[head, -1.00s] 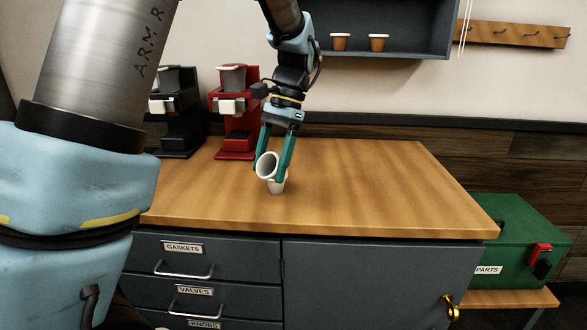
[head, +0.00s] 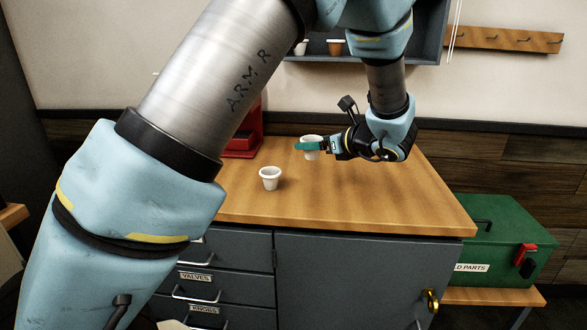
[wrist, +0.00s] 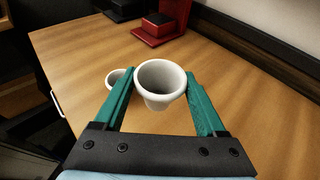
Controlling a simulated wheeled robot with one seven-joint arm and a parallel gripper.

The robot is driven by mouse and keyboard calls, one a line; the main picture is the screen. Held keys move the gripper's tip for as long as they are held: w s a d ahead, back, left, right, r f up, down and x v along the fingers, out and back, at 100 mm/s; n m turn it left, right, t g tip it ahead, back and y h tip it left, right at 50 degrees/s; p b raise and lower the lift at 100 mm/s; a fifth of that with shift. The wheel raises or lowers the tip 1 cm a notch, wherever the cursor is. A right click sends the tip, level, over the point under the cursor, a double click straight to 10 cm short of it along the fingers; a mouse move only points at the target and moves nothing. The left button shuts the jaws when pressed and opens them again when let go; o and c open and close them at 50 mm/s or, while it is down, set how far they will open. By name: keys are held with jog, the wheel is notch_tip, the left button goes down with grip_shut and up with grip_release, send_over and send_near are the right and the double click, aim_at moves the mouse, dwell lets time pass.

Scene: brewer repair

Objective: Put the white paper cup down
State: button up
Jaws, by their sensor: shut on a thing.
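A white cup (head: 311,142) is held upright between the teal fingers of my gripper (head: 301,147), above the right part of the wooden counter. The wrist view shows the same cup (wrist: 162,88) between the two fingers, its open rim facing up. I cannot tell whether its base touches the wood. A second white cup (head: 270,179) stands upright on the counter, to the left and nearer the front edge.
The wooden counter (head: 390,200) is clear on its right side. A red brewer (head: 243,140) stands at the back left, mostly hidden by my arm. A shelf with brown cups (head: 336,47) hangs above. A green parts box (head: 505,240) stands to the right, lower down.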

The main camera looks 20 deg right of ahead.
notch_tip(320, 180, down, 9)
jog(key=shift+f+p, duration=0.2)
jog(key=shift+p, duration=0.8)
jog(key=shift+f, duration=0.2)
jog(key=o, duration=1.4)
